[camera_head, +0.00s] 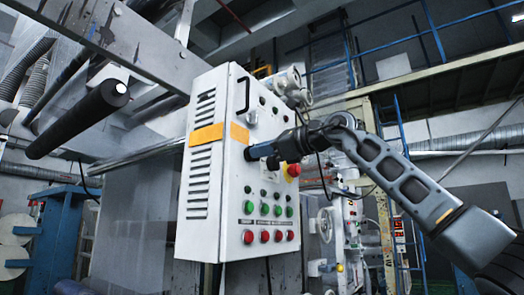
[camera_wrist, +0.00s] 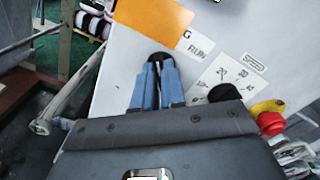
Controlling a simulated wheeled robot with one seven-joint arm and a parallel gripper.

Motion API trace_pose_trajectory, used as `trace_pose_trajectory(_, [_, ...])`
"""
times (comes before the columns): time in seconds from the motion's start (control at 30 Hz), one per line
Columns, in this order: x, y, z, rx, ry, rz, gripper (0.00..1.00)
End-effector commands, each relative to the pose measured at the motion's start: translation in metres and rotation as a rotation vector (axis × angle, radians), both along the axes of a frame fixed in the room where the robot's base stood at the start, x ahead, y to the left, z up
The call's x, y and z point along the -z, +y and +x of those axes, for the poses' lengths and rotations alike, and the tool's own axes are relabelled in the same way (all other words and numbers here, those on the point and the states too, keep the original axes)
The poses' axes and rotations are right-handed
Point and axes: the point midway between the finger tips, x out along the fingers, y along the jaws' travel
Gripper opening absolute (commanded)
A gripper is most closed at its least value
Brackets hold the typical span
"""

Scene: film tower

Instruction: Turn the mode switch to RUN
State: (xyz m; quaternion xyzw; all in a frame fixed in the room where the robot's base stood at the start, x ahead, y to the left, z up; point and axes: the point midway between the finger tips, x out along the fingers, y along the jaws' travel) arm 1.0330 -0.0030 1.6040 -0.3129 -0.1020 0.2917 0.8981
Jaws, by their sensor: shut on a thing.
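The mode switch is a black round knob (camera_wrist: 160,56) on the white control cabinet (camera_head: 215,225). My gripper (camera_wrist: 158,82) is shut on the knob, with the fingers close together. In the head view my gripper (camera_head: 259,152) reaches the cabinet front from the right, and the fingers hide the knob. The knob's pointer cannot be made out, so I cannot tell its setting.
A second black knob (camera_wrist: 224,92) lies right of my fingers, by a dial plate marked "SPEED" (camera_wrist: 234,72). A red mushroom button (camera_head: 293,170) on yellow sits just below my gripper. Green buttons (camera_head: 277,211) and red buttons (camera_head: 265,237) line the lower panel.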

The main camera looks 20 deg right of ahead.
Motion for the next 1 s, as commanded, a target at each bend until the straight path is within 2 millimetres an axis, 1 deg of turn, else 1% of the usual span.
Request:
trace_pose_trajectory(0.17, [0.0012,-0.0005,0.0007,0.001,0.083,0.107,0.00])
trace_pose_trajectory(1.0, [0.0019,-0.0044,0.0033,0.002,0.550,0.755,0.00])
